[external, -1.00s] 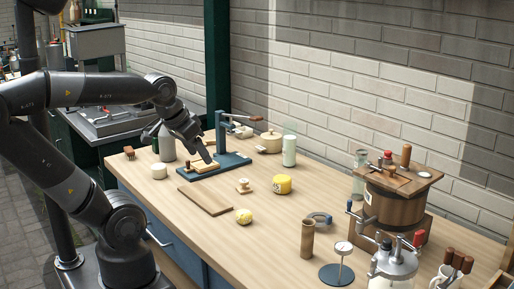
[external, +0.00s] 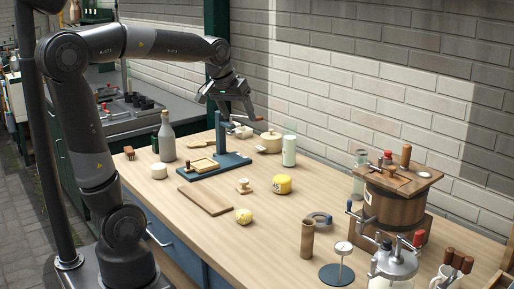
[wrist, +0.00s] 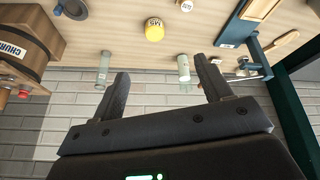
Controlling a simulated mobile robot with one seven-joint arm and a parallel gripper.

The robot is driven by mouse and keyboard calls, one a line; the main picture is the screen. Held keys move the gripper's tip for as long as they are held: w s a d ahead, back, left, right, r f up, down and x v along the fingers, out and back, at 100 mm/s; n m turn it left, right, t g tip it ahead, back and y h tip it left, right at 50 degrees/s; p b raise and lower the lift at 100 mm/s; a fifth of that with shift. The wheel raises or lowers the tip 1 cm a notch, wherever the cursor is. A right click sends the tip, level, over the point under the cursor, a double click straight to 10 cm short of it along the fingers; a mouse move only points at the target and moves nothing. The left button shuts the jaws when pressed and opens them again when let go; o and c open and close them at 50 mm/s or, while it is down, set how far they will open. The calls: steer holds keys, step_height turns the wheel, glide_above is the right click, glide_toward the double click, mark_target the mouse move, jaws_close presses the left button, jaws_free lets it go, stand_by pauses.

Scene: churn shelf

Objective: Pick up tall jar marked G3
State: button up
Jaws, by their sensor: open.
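Two tall glass jars stand near the wall. One, with pale contents, is at the back middle (external: 289,150) and also in the wrist view (wrist: 184,68). The other, clearer and greenish, is beside the churn (external: 360,172) and at the left of the wrist view (wrist: 103,68). I cannot read a G3 mark on either. My gripper (external: 242,112) is open and empty, raised above the back of the bench, left of the pale jar. In the wrist view, the pale jar appears between my open fingers (wrist: 161,70), near one fingertip, with no visible contact.
A blue press stand (external: 222,160) with a post is below my gripper. A cream pot (external: 270,142) is close to the pale jar. A yellow container marked M5 (wrist: 154,30) stands in front. The wooden churn (external: 395,212) is at right; the brick wall is behind.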

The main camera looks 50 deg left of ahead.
steer(key=w+a+f+n+g+y, duration=0.1)
steer(key=w+a+n, duration=0.15)
steer(key=w, duration=0.65)
steer(key=w+a+f+n+y, duration=0.15)
steer(key=w+a, duration=0.25)
steer(key=w, duration=0.5)
steer(key=n+y, duration=0.2)
steer(key=n, duration=0.1)
glide_toward(290, 134)
steer(key=w+a, duration=0.1)
steer(key=shift+w+a+f+g, duration=0.3)
steer(key=shift+w+a+f, duration=0.15)
steer(key=shift+w, duration=0.1)
steer(key=x, duration=1)
steer(key=shift+w, duration=0.1)
steer(key=shift+c, duration=0.2)
jaws_close()
